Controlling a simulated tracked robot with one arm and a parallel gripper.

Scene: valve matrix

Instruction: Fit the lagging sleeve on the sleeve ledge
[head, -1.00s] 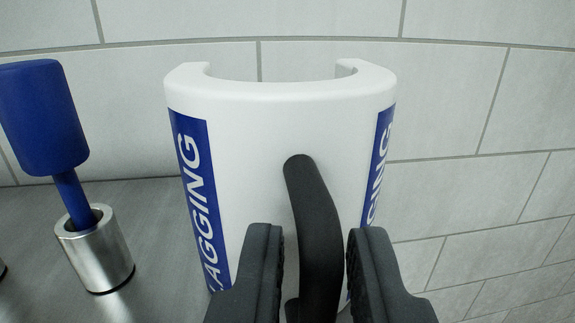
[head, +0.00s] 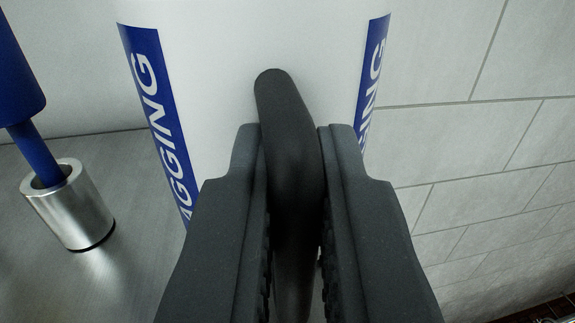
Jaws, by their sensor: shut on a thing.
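The lagging sleeve (head: 220,75) is a white, curved shell with blue strips lettered LAGGING on both sides. It fills the upper middle of the head view, and its top is cut off by the frame. A black curved handle (head: 285,110) stands out from its front. My gripper (head: 292,150) is shut on this handle, one dark finger on each side. The lower part of the sleeve is hidden behind my fingers. I cannot make out the sleeve ledge.
At the left, a blue-handled tool (head: 45,160) stands in a metal cup (head: 68,205) on a grey surface (head: 120,275), close to the sleeve. A pale tiled wall (head: 480,130) is behind and to the right. Brown tiles show at the bottom right corner.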

